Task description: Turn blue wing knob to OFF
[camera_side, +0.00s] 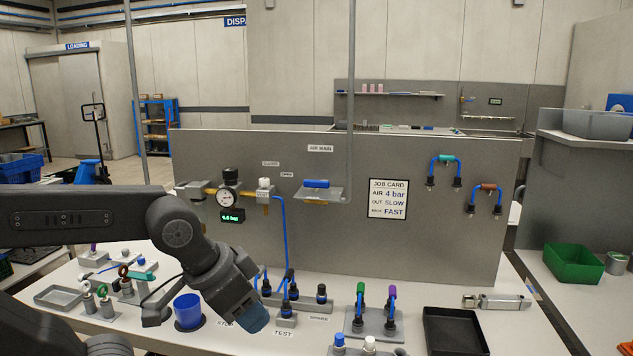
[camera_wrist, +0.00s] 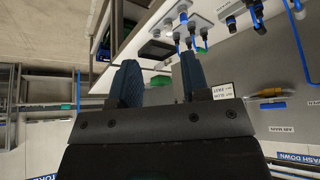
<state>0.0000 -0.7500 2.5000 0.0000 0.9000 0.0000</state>
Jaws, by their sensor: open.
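A blue bar-shaped knob (camera_side: 316,183) sits on a grey bracket on the grey panel, under the AIR MAIN label (camera_side: 320,148). It lies level, along the panel. The wrist view shows it at the right, as a blue bar (camera_wrist: 273,105) beside a yellow fitting. Whether it is the wing knob and where OFF lies cannot be read. My gripper (camera_side: 252,318) is low over the table, in front of the panel and well below the knob. In the wrist view my gripper (camera_wrist: 158,80) has its blue-grey fingers apart with nothing between them.
A blue cup (camera_side: 188,311) stands just left of my gripper. Several blue hose fittings (camera_side: 286,308) stand upright right of it. A gauge (camera_side: 228,196) and a green display (camera_side: 232,216) are on the panel. A grey pole (camera_side: 351,90) rises beside the knob. A black tray (camera_side: 455,313) lies at right.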

